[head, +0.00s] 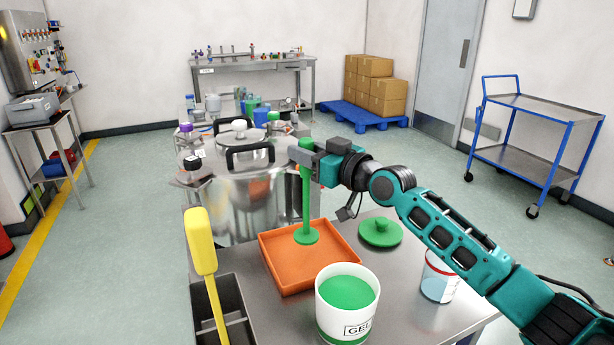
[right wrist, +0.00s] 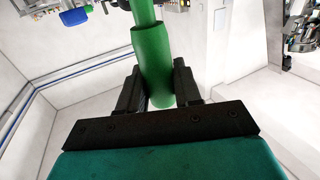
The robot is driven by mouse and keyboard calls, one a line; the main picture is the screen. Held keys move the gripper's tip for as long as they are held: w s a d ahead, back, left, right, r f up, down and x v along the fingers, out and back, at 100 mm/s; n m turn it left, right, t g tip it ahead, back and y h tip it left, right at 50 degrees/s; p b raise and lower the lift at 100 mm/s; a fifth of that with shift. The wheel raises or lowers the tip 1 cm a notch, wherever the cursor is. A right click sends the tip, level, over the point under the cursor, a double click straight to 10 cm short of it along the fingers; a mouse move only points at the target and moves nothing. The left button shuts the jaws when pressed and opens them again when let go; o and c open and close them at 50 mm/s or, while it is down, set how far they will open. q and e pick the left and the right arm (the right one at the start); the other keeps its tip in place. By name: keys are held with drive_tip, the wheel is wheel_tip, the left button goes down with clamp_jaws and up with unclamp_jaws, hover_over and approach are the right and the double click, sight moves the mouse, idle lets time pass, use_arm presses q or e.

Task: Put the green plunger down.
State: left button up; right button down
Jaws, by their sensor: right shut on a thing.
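The green plunger (head: 306,205) stands upright, with its round green disc at the bottom over the orange tray (head: 338,240). I cannot tell whether the disc touches the tray floor. My right gripper (head: 306,158) is shut on the upper part of the plunger's shaft. In the right wrist view the shaft (right wrist: 150,60) runs between the two dark fingers of the right gripper (right wrist: 158,88). My left gripper is not in view.
A white tub of green gel (head: 347,296) stands in front of the tray. A green lid (head: 380,232) lies to the tray's right, and a white container (head: 439,275) stands farther right. A steel pot (head: 240,190) is behind; a yellow-handled tool (head: 202,245) stands in a dark holder at left.

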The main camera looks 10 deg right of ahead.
sight(307, 173)
wheel_tip(307, 173, down, 5)
drive_tip(key=shift+b, duration=0.55)
drive_tip(key=shift+f, duration=0.15)
drive_tip(key=c, duration=0.8)
unclamp_jaws()
drive_tip(key=shift+r, duration=0.25)
drive_tip(key=shift+s+d+f, duration=0.15)
drive_tip(key=shift+s+d, duration=0.05)
drive_tip(key=shift+s, duration=0.1)
drive_tip(key=v, duration=1.1)
drive_tip(key=shift+s, duration=0.15)
